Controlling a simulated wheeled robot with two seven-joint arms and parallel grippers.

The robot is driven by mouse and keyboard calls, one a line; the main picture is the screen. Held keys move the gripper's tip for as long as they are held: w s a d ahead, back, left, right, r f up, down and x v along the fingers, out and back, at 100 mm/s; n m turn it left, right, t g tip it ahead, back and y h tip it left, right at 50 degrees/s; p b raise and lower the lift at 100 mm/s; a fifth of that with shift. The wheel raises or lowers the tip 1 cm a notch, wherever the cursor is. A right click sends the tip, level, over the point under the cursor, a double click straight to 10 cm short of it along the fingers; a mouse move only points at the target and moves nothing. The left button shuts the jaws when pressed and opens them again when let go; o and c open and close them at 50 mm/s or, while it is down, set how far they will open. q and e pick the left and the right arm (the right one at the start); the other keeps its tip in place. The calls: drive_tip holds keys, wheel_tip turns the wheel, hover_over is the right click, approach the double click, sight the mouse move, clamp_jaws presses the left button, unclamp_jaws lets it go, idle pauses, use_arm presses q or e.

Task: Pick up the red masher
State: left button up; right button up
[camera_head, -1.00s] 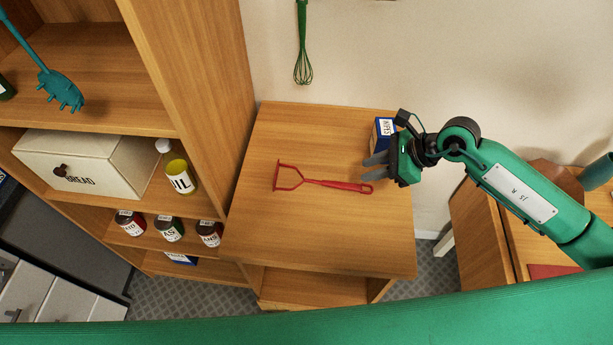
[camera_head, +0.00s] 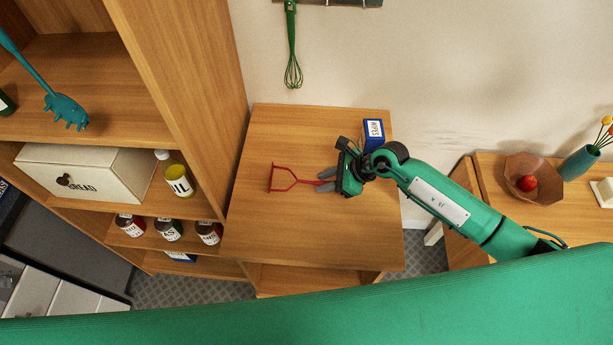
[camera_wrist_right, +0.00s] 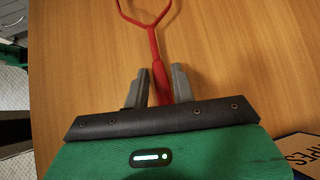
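The red masher (camera_head: 285,178) lies on the wooden table top (camera_head: 300,235), its wire head pointing left in the head view. My right gripper (camera_head: 322,180) is over its handle, and the gripper body hides the handle's right end. In the right wrist view the red masher (camera_wrist_right: 152,42) runs away from me, and the grey fingers of my right gripper (camera_wrist_right: 161,82) stand one on each side of the handle. They look open, with small gaps beside the handle. My left gripper is not in view.
A blue and white wipes box (camera_head: 373,133) stands close behind my right gripper. A tall shelf unit (camera_head: 190,90) rises at the left of the table. A green whisk (camera_head: 292,65) hangs on the wall. The table's front part is clear.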

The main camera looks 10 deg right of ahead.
drive_tip(key=shift+f, duration=0.15)
clamp_jaws()
